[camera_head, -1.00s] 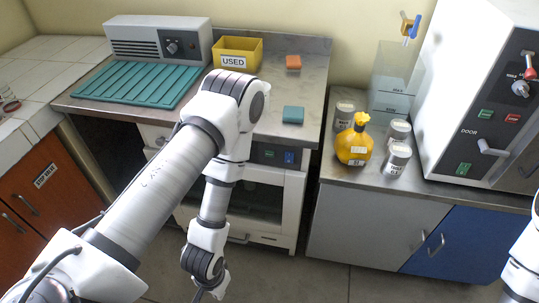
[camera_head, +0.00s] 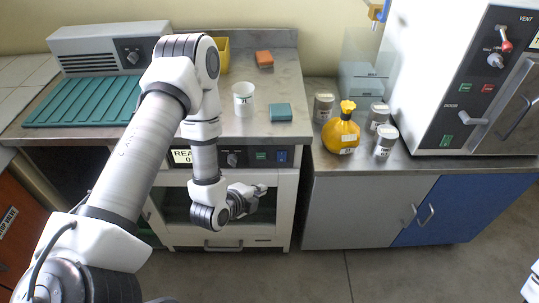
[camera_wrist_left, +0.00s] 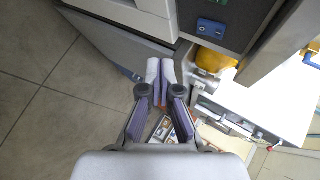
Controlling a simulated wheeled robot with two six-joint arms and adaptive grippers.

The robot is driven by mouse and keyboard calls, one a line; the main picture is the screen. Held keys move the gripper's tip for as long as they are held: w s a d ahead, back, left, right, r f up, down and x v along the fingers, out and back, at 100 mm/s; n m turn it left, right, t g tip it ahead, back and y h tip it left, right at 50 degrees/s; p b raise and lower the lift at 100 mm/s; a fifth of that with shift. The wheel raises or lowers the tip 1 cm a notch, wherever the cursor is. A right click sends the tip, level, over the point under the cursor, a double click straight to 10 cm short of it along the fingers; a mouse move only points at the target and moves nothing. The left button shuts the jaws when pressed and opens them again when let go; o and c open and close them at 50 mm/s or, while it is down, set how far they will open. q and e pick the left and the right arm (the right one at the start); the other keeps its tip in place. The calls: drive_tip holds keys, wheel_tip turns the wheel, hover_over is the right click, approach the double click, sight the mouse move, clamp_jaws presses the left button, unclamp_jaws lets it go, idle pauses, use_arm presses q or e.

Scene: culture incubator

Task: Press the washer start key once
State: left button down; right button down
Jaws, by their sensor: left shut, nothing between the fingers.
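The washer (camera_head: 289,210) is the white machine under the metal counter, with a glass door. Its dark control panel (camera_head: 207,158) has a lit display partly hidden by my left arm, a knob (camera_head: 232,159), a green key (camera_head: 261,155) and a blue switch (camera_head: 283,156). The key labels are too small to read. My left gripper (camera_head: 263,188) is shut and empty, in front of the washer door's upper part, below the green key and apart from it. In the left wrist view its fingertips (camera_wrist_left: 160,70) are together; the blue switch (camera_wrist_left: 212,28) shows beyond them.
On the counter stand a white cup (camera_head: 244,99), a teal block (camera_head: 281,112), an orange block (camera_head: 264,59) and a yellow bin (camera_head: 223,55). A yellow bottle (camera_head: 341,134) and several jars stand right, beside the white incubator (camera_head: 424,70). The floor ahead is clear.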

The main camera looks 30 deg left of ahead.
sight(261, 156)
use_arm(q)
drive_tip(key=w+a, duration=0.1)
drive_tip(key=w, duration=0.1)
drive_tip(key=w+a, duration=0.2)
drive_tip(key=w, duration=0.1)
drive_tip(key=w+a, duration=0.1)
drive_tip(key=w, duration=0.2)
drive_tip(key=shift+a+r, duration=0.2)
drive_tip(key=shift+a, duration=0.2)
idle(0.5)
idle(0.9)
drive_tip(key=shift+w+a+r+p, duration=0.1)
drive_tip(key=shift+w+a+p, duration=0.1)
drive_tip(key=shift+p, duration=0.2)
drive_tip(key=shift+w, duration=0.1)
